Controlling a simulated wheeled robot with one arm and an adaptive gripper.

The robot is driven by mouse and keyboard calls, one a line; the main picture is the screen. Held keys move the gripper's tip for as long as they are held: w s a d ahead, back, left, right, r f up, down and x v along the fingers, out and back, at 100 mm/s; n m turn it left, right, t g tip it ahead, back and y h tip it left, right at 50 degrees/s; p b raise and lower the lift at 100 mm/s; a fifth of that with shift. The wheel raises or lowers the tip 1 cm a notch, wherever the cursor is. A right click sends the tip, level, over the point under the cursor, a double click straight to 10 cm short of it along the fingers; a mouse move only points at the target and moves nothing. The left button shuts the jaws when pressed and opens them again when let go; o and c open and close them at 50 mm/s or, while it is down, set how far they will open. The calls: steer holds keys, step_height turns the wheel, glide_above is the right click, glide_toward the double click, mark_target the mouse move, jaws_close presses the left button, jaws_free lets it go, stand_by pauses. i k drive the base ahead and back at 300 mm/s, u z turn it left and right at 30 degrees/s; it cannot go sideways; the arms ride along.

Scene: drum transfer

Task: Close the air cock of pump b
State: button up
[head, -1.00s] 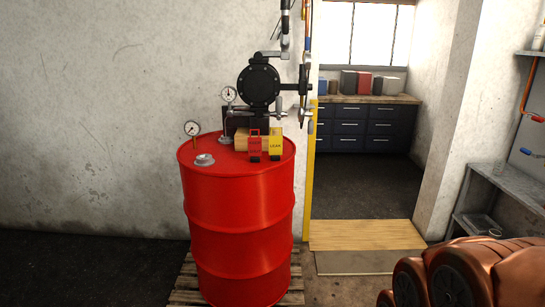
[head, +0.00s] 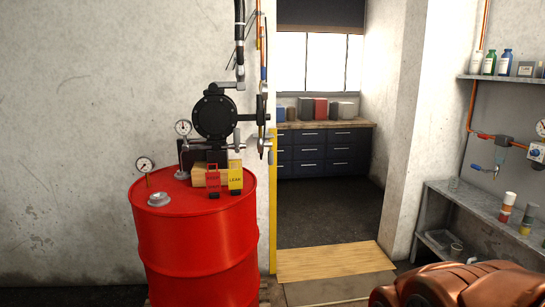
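A black round-faced pump (head: 214,117) stands above the red drum (head: 195,240), with a dark hose rising from its top. A metal fitting with an upright part (head: 262,143) sits just right of the pump; I cannot tell whether it is a cock. On the right wall, a blue-handled valve (head: 484,168) hangs by the orange air line (head: 469,108). A second blue handle (head: 541,128) shows at the right edge by a gauge (head: 537,152). No readable label says which is pump b or its cock. My brown arm fills the lower right; my gripper is out of view.
A red tag (head: 213,182) and a yellow "LEAK" tag (head: 235,178) stand on the drum. A grey bench (head: 470,203) and a shelf with bottles (head: 510,78) line the right wall. A wooden ramp (head: 335,262) lies in the doorway, with open dark floor beyond.

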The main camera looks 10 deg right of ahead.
mark_target(270, 152)
steer(key=u, duration=0.05)
steer(key=i, duration=0.9)
steer(key=u, duration=0.7)
